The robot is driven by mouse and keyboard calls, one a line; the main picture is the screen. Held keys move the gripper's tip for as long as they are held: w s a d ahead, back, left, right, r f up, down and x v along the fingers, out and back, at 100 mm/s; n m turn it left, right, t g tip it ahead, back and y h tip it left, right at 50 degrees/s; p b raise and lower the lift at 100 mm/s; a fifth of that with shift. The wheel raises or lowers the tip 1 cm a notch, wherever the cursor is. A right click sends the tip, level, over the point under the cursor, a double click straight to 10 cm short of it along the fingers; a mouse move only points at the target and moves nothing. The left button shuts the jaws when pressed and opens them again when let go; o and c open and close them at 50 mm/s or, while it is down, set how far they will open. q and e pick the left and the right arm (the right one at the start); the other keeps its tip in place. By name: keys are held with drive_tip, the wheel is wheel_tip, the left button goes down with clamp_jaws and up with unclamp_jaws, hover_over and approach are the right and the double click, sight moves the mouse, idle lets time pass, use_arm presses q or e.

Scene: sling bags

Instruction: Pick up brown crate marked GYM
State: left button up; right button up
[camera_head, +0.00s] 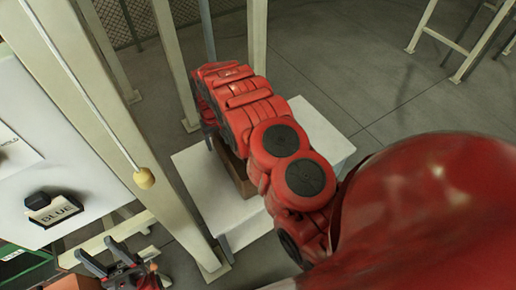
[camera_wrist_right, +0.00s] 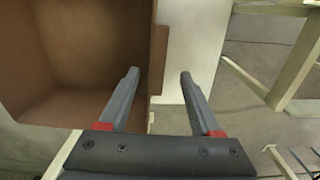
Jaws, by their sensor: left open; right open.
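A brown open crate (camera_head: 232,168) stands on a white table, mostly hidden behind my right arm in the head view. The right wrist view looks into its empty-looking inside (camera_wrist_right: 85,50). No GYM mark shows. My right gripper (camera_wrist_right: 160,74) is open at the crate's right wall in that view. One finger is on the inner side and the other is over the white surface outside, with the wall's edge between them. I cannot tell if they touch it. My left gripper (camera_head: 99,250) is open and empty at the lower left, away from the crate.
The white table (camera_head: 205,185) has bare surface around the crate. Cream posts (camera_head: 178,65) stand close to its left and back. Floor is open at upper right.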

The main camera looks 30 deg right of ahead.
sight(220, 150)
drive_tip(key=f, duration=0.2)
drive_tip(key=f+p, duration=0.1)
drive_tip(key=shift+d, duration=0.25)
drive_tip(key=shift+a+f, duration=0.1)
drive_tip(key=shift+f, duration=0.4)
clamp_jaws()
idle(0.9)
